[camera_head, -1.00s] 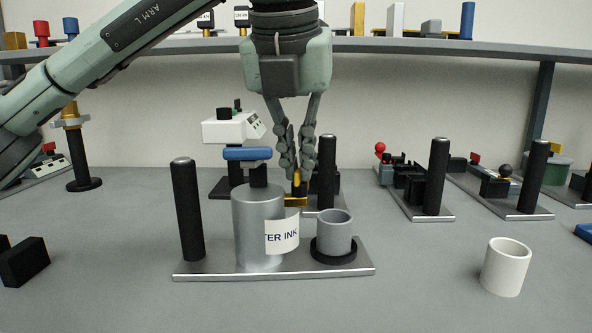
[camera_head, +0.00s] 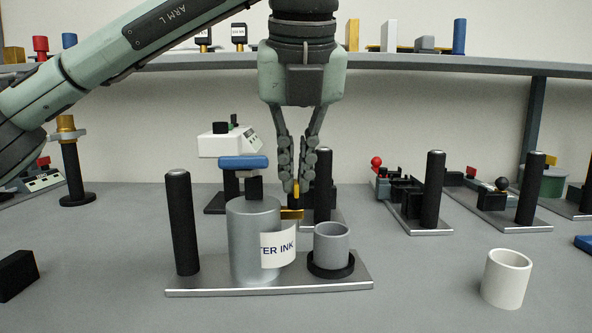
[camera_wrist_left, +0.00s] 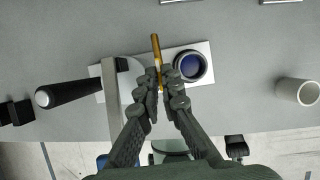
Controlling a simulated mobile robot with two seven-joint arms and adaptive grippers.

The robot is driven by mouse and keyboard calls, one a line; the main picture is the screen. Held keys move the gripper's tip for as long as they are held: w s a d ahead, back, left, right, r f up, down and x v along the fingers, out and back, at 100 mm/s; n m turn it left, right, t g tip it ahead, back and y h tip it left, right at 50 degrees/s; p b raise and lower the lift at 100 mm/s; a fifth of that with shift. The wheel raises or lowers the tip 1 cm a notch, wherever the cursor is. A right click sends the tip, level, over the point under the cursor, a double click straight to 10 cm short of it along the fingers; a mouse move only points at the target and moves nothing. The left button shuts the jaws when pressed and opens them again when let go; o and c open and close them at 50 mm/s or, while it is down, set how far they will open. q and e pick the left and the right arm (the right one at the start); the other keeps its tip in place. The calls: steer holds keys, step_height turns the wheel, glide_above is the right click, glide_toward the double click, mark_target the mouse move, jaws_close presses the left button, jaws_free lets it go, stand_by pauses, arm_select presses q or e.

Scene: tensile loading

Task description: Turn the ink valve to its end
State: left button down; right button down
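The ink container is a grey metal cylinder (camera_head: 250,240) with a label reading "TER INK" and a black neck, upright on a metal base plate (camera_head: 220,290). A brass valve (camera_head: 291,214) sticks out from its right side, with an upright yellow lever. My left gripper (camera_head: 294,184) points down with its fingertips on either side of the lever. In the left wrist view, a brass bar (camera_wrist_left: 155,48) runs between the fingers (camera_wrist_left: 161,78). Whether both fingers press on it is unclear. A grey cup (camera_head: 332,240) stands upright to the valve's right. My right gripper is out of view.
A black post (camera_head: 183,225) rises left of the container, and another (camera_head: 324,175) stands behind the cup. A white cup (camera_head: 506,278) stands at the right. A black block (camera_head: 16,275) lies at the left. The front of the table between base plate and white cup is clear.

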arm_select(q)
steer(key=c, duration=1.7)
jaws_free()
steer(key=v, duration=1.2)
steer(key=shift+s, duration=0.1)
